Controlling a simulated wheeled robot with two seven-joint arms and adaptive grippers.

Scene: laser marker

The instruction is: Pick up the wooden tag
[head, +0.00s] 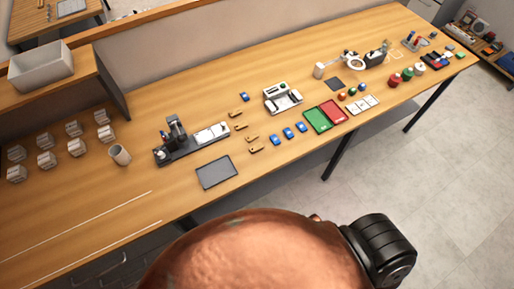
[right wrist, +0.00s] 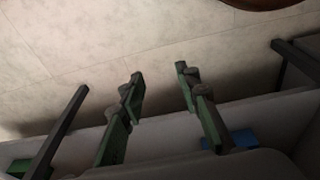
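Several small wooden tags lie on the bench in the head view, between the black marking machine (head: 180,142) and the white device (head: 283,97). They form a loose row: one wooden tag (head: 235,114) at the back, one (head: 241,127) before it, another (head: 252,139), and the front one (head: 256,150). My right gripper (right wrist: 160,74) shows in the right wrist view with its two green-and-grey fingers apart and nothing between them. It points over pale floor tiles, with no tag in that view. Neither gripper shows in the head view, and my left gripper is not seen.
Blue pieces (head: 288,133) lie right of the tags. A dark grey pad (head: 217,172) lies near the front edge. Green (head: 318,120) and red (head: 333,111) trays stand further right. A beige cup (head: 119,155) and several white blocks are left. The bench's front left is mostly bare.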

